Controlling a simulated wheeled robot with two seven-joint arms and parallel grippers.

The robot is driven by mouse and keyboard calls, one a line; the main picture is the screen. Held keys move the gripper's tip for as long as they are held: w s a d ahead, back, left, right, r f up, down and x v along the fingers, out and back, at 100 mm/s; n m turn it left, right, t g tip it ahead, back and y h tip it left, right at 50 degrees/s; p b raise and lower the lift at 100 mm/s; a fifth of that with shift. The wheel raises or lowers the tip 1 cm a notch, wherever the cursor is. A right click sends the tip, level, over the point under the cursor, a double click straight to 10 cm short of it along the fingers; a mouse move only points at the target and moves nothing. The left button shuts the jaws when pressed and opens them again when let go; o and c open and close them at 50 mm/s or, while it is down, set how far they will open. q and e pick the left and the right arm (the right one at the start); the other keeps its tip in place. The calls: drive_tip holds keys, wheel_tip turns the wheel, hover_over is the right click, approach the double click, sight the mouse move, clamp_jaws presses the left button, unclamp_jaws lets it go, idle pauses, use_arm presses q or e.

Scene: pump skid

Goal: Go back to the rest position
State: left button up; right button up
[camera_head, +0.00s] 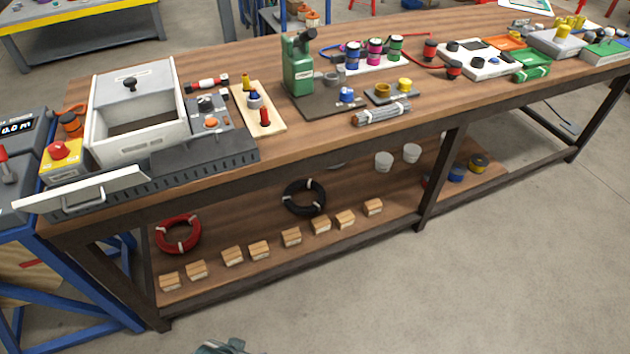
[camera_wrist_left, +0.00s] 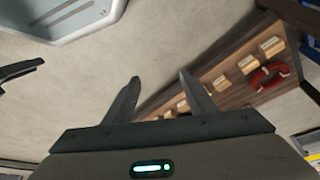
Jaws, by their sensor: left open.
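My left gripper (camera_wrist_left: 160,98) shows in the left wrist view with its two fingers apart and nothing between them. It is over bare floor, apart from the workbench. In the head view neither gripper can be made out; only a small grey-green part of my own body shows at the bottom edge.
The lower shelf bears wooden blocks (camera_head: 260,250), a red coil (camera_head: 178,234) and a black coil (camera_head: 304,197). The floor in front (camera_head: 400,290) is clear.

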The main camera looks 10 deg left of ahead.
use_arm(q)
wheel_tip(320, 180, down, 19)
drive_tip(key=s+d+t+p, duration=0.1)
drive_tip(key=s, duration=0.1)
drive_tip(key=shift+s+d+h, duration=0.3)
drive_tip(key=shift+s+d, duration=0.05)
drive_tip(key=shift+s, duration=0.05)
use_arm(e)
drive_tip(key=shift+w+a+r+t, duration=0.25)
drive_tip(key=shift+w+a+t, duration=0.05)
drive_tip(key=shift+a+t, duration=0.1)
